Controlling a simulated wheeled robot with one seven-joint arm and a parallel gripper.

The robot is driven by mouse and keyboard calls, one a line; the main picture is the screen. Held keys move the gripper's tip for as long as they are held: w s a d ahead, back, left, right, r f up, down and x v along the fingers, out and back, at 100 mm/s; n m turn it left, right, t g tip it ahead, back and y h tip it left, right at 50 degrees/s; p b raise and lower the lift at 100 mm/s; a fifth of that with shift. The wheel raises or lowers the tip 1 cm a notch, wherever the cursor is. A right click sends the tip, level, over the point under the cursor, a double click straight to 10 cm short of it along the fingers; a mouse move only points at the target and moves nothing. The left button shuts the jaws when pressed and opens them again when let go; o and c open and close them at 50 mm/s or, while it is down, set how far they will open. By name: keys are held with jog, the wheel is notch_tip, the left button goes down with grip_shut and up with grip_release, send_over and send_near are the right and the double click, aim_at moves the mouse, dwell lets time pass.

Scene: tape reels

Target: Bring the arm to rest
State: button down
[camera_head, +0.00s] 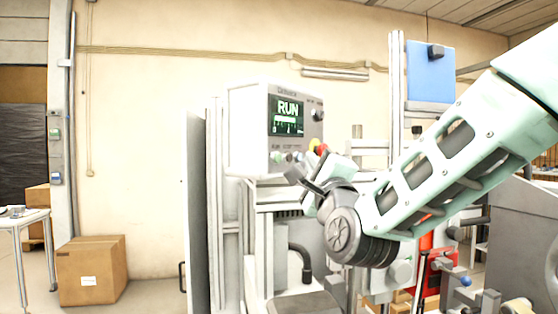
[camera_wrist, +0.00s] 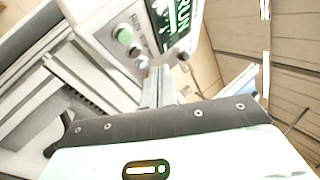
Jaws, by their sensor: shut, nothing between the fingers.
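My arm comes in from the right in the head view, its pale green link sloping down to the wrist joint. My gripper (camera_head: 297,176) is at its end, in front of the lower edge of the control box (camera_head: 248,130). It is shut and holds nothing. I cannot tell from the head view whether it touches the box.
A red knob (camera_head: 321,149) sits on the panel's right side. The machine's frame and a dark handle stand below the box. A blue panel (camera_head: 430,74) is behind my arm. A cardboard box (camera_head: 92,270) and a white table (camera_head: 22,217) stand at left, with open floor near them.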

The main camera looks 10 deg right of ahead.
jog(key=shift+a, duration=0.1)
dwell(0.3)
jog(key=s+a+f+n+g+y, duration=0.2)
jog(key=s+a+f+n+g, duration=0.3)
jog(key=f, duration=0.3)
jog(key=s+a+f+n+g+y, duration=0.2)
jog(key=s+a+f+n+g, duration=0.15)
jog(key=f+n, duration=0.35)
jog(key=s+a+f+n+g+y, duration=0.2)
jog(key=s+a+f+n+g, duration=0.15)
jog(key=f+n+g, duration=0.35)
jog(key=s+d+f+n+g+h, duration=0.2)
jog(key=s+f+n, duration=0.3)
jog(key=s, duration=0.4)
jog(key=s+d+f+n+g+h, duration=0.2)
jog(key=s+f+n+g, duration=0.3)
jog(key=s, duration=0.5)
jog(key=shift+s+d+n+h, duration=0.15)
jog(key=shift+d+n+h, duration=0.2)
jog(key=shift+d, duration=0.35)
jog(key=shift+g, duration=0.25)
